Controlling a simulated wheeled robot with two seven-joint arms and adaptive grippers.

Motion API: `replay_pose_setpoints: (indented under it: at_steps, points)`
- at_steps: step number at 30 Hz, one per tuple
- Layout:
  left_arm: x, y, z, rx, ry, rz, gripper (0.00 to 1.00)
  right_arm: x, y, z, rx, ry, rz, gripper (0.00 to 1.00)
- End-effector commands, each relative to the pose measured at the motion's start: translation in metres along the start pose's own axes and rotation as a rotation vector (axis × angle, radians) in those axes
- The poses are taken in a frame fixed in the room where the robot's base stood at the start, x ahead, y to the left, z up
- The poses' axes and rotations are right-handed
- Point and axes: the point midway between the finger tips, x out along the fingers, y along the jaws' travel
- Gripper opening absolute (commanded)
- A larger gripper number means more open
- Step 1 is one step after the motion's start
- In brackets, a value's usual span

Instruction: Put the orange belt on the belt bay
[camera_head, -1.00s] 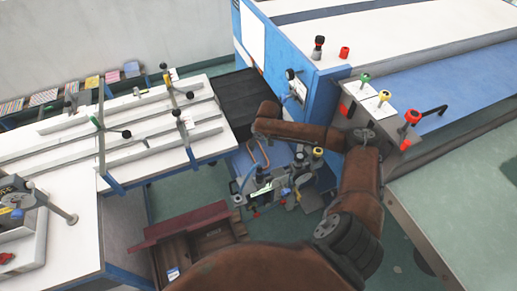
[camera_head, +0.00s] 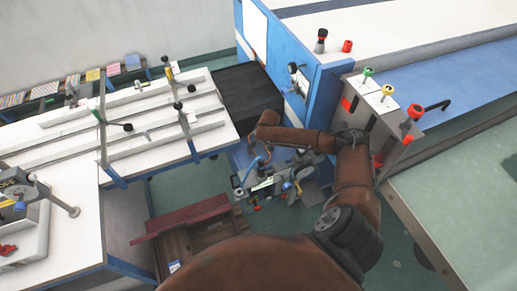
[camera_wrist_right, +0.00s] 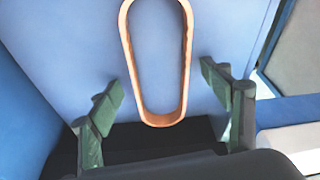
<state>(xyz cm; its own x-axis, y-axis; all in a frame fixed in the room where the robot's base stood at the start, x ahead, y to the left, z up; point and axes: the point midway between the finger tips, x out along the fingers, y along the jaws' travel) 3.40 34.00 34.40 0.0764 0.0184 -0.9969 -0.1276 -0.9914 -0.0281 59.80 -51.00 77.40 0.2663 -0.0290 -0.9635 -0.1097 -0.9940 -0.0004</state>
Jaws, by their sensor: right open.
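The orange belt (camera_wrist_right: 162,121) is a long closed loop on a light blue surface (camera_wrist_right: 70,60) in the right wrist view. Its top end runs out of the picture. My right gripper (camera_wrist_right: 164,90) is open, with one green finger on each side of the loop and a gap on both sides. My left gripper is not in view. I cannot tell which place is the belt bay.
A black box-like block (camera_head: 246,98) stands beyond my right wrist. A small machine with levers (camera_head: 270,188) is just below it. A white table with rails (camera_head: 150,125) lies to the left, and a blue cabinet (camera_head: 325,90) stands close on the right.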

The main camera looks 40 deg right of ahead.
Motion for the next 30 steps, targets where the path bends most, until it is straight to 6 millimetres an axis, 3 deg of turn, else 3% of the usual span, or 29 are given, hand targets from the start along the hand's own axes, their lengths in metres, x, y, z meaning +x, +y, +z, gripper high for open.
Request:
replay_pose_setpoints:
  at_steps: [23, 30]
  points:
    - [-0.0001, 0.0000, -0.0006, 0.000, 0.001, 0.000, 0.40, -0.0007, 0.0004, 0.0000, 0.001, 0.000, 0.000, 0.23]
    - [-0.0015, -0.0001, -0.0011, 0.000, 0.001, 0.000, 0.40, -0.0018, 0.0004, -0.0002, 0.001, 0.000, 0.000, 0.22]
